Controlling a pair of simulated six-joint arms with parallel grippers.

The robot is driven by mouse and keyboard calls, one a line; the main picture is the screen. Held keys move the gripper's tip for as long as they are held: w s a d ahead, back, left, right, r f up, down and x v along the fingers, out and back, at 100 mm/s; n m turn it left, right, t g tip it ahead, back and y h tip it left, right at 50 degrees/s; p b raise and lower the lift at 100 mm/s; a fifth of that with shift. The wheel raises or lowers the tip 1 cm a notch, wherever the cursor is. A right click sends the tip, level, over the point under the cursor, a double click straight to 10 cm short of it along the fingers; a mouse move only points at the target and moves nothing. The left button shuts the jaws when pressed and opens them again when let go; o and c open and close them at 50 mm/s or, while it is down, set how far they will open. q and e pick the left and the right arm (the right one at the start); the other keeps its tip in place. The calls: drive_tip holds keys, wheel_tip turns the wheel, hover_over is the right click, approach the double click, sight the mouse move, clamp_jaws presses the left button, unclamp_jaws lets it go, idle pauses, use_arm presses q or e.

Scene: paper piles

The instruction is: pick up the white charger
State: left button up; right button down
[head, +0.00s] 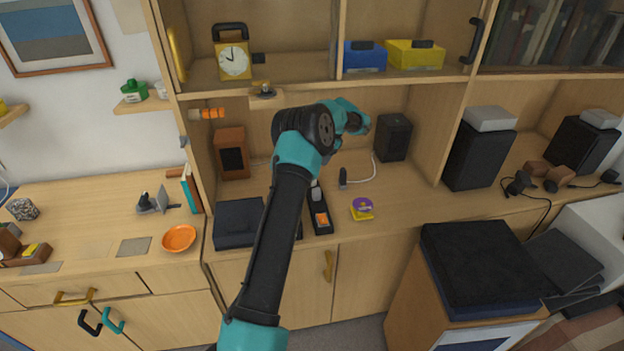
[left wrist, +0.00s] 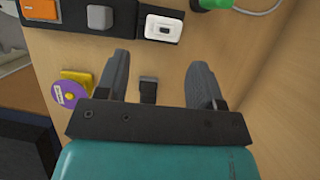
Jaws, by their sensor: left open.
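The white charger (left wrist: 163,27) sits on the dark end section of a power strip (left wrist: 70,12) at the top of the left wrist view. My arm hides it in the head view. My left gripper (head: 357,122) is above the desk in the head view. In the left wrist view its two fingers (left wrist: 158,60) are apart with nothing held between them. The charger lies beyond the fingertips in that view, apart from them. A grey block on the strip is left of the charger. My right gripper is not in view.
A small dark block (left wrist: 148,90) shows below the fingers' gap. A green plug (left wrist: 212,4) with a pale cable is near the charger. A purple disc (head: 362,204) and a black speaker (head: 394,138) stand to the right. Shelves rise behind the desk.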

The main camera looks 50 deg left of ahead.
use_arm(q)
drive_tip(key=x, duration=0.5)
drive_tip(key=shift+s+f, duration=0.15)
drive_tip(key=shift+f, duration=0.2)
drive_tip(key=shift+f, duration=0.1)
drive_tip(key=shift+a+x, duration=0.15)
drive_tip(key=shift+x, duration=1.15)
drive_tip(key=shift+a+x, duration=0.1)
drive_tip(key=shift+x, duration=1.15)
drive_tip(key=c, duration=1)
wheel_tip(320, 180, up, 10)
drive_tip(key=shift+r, duration=0.1)
